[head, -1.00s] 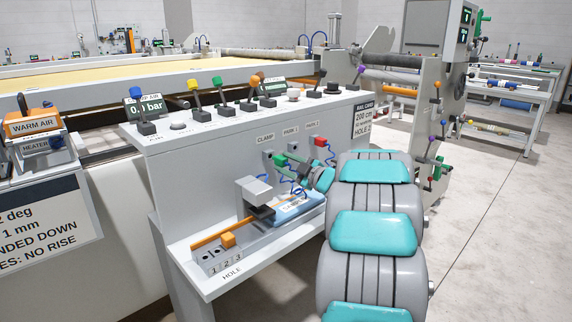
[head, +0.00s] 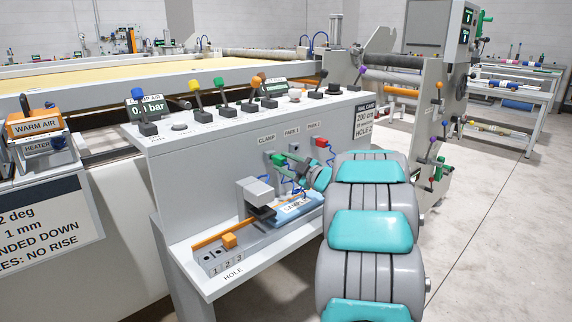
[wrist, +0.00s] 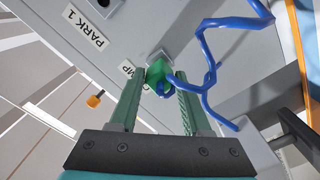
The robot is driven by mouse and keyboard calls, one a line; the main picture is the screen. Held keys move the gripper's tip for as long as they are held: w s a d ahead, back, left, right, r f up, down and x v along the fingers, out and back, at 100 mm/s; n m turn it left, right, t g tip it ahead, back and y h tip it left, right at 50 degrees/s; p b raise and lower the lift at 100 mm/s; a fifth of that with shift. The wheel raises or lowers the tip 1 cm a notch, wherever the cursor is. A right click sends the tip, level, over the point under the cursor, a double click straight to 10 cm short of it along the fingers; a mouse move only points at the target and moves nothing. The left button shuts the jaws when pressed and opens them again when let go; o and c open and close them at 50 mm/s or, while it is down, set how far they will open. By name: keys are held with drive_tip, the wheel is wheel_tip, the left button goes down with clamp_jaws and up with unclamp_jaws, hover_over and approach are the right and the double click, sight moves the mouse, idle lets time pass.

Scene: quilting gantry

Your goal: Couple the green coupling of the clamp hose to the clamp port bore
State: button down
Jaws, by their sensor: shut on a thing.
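The green coupling (wrist: 157,72) is between the fingertips of my gripper (wrist: 160,78) in the wrist view. My gripper is shut on it. The coupling is up against a grey square fitting (wrist: 160,57) on the panel, beside the partly hidden CLAMP label. I cannot tell how deep it sits in the bore, which is hidden behind it. In the head view the green coupling (head: 278,159) is at the panel below the CLAMP label (head: 266,139). The blue clamp hose (wrist: 212,65) trails from the coupling in loose bends.
A red coupling (head: 321,143) sits at the right park position. Below the ports, a shelf holds a grey clamp block (head: 254,189), a blue sample (head: 296,207) and an orange bar (head: 208,239). Several levers stand on the console top. Open floor lies to the right.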

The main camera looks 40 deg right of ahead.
drive_tip(key=shift+w, duration=0.65)
drive_tip(key=shift+w+f, duration=0.1)
drive_tip(key=shift+c, duration=1.4)
unclamp_jaws()
drive_tip(key=s, duration=0.7)
drive_tip(key=shift+s+d+b, duration=0.25)
drive_tip(key=shift+s+b, duration=0.1)
